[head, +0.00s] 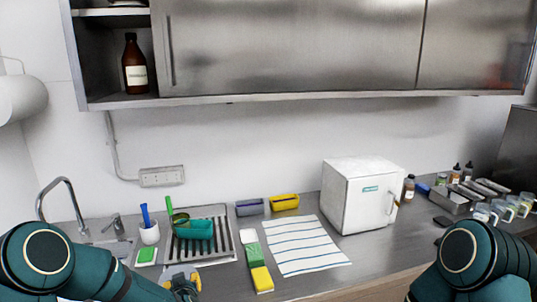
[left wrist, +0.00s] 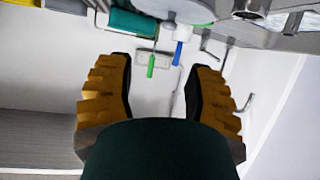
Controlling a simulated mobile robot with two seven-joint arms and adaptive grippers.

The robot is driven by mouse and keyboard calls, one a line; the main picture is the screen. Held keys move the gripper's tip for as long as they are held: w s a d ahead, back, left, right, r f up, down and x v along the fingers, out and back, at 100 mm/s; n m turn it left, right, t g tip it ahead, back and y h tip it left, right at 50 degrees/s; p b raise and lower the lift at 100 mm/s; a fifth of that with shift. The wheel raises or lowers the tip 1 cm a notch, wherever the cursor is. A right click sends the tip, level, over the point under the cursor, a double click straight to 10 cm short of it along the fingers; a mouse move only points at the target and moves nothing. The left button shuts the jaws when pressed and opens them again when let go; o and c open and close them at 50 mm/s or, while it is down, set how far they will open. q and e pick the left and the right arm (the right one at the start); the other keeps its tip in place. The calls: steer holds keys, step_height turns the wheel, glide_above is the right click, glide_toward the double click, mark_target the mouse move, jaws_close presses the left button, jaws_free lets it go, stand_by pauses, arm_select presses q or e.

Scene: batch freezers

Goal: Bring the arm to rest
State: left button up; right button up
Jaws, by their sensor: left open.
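My left gripper (head: 182,274) shows at the bottom edge of the head view, low in front of the sink area. In the left wrist view its two ridged yellow-brown fingers (left wrist: 162,68) stand wide apart with nothing between them. Part of my left arm (head: 45,255) fills the lower left corner of the head view. My right arm (head: 472,255) shows only as a rounded teal joint at the lower right. Its gripper is outside both views.
Yellow and green sponges (head: 262,279) lie beside a striped towel (head: 300,247). A white box-shaped freezer (head: 352,198) stands further right. A steel cabinet (head: 295,45) hangs above the counter.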

arm_select(q)
steer(key=s+d+f+m+g+h+b, duration=0.1)
steer(key=s+d+f+g+h+b, duration=0.2)
steer(key=f, duration=0.5)
steer(key=s+d+f+m+h+b, duration=0.1)
steer(key=s+d+f+h, duration=0.3)
steer(key=f, duration=0.4)
steer(key=s+d+f+g+b, duration=0.2)
steer(key=s+d+f+g, duration=0.1)
steer(key=s, duration=0.6)
steer(key=s+d+f+m+g+h+b, duration=0.1)
steer(key=s+d+f+g, duration=0.3)
steer(key=s, duration=0.5)
steer(key=shift+s+f+h+b, duration=0.3)
steer(key=shift+s+f+b, duration=0.15)
steer(key=shift+f, duration=0.45)
arm_select(e)
step_height(320, 180, down, 10)
steer(key=w+a, duration=0.1)
steer(key=shift+f, duration=0.2)
arm_select(q)
steer(key=shift+w, duration=0.1)
arm_select(e)
steer(key=shift+a, duration=0.1)
